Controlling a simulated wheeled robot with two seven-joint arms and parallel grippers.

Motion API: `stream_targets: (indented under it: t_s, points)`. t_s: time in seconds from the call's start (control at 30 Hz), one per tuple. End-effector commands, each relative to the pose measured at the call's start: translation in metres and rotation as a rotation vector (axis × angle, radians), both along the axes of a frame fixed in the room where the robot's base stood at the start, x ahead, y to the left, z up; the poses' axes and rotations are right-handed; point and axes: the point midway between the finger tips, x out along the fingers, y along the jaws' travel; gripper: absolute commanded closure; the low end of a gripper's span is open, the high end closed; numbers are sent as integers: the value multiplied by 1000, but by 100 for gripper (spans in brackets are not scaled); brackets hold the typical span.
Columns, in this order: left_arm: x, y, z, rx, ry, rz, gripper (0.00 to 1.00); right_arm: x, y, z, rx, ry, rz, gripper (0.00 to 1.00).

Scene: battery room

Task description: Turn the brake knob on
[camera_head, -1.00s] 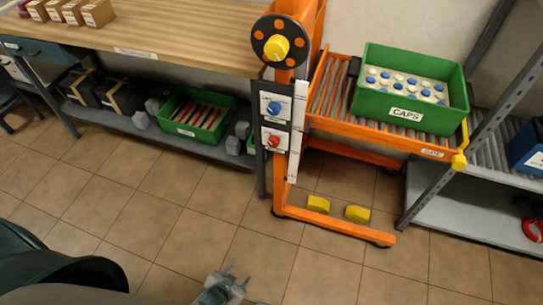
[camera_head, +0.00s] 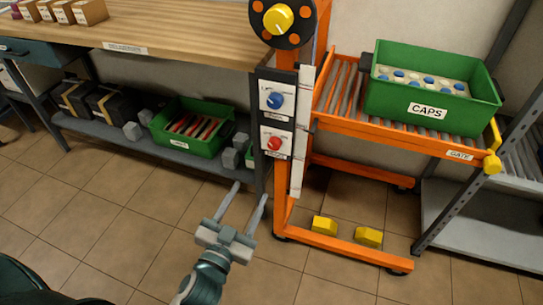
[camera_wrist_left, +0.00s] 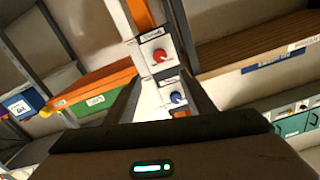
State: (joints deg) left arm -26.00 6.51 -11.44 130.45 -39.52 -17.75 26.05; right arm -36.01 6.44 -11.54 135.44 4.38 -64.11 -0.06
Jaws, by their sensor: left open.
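The orange post of the cart carries a dark panel (camera_head: 288,120) with two knobs on white plates. The upper knob is blue (camera_head: 275,100) and the lower one is red (camera_head: 275,143). Their labels are too small to read, so I cannot tell which is the brake knob. My left gripper (camera_head: 250,192) is open and empty, below and left of the panel, apart from it. In the left wrist view, the red knob (camera_wrist_left: 160,56) and the blue knob (camera_wrist_left: 177,97) show beyond and between the open fingers. My right gripper is not in view.
A yellow-centred hand wheel (camera_head: 279,18) sits atop the post. A green CAPS crate (camera_head: 432,107) rests on the roller bed to the right. A wooden workbench (camera_head: 170,35) stands left, with a green bin (camera_head: 190,143) below. Floor before the post is clear.

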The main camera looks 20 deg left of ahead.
Motion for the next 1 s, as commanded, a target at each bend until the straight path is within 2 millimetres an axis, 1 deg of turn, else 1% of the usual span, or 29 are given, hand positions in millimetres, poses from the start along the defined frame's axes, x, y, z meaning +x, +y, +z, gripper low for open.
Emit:
stream_targets:
  t_s: [0.37,0.57,0.77,1.0]
  points:
    - [1,0,1,0,-1,0,51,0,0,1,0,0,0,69]
    - [10,-1,1,1,-3,-2,51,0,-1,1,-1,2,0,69]
    - [30,-1,2,1,-2,0,51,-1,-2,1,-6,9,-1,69]
    - [67,-3,2,2,-3,-2,51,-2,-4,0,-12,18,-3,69]
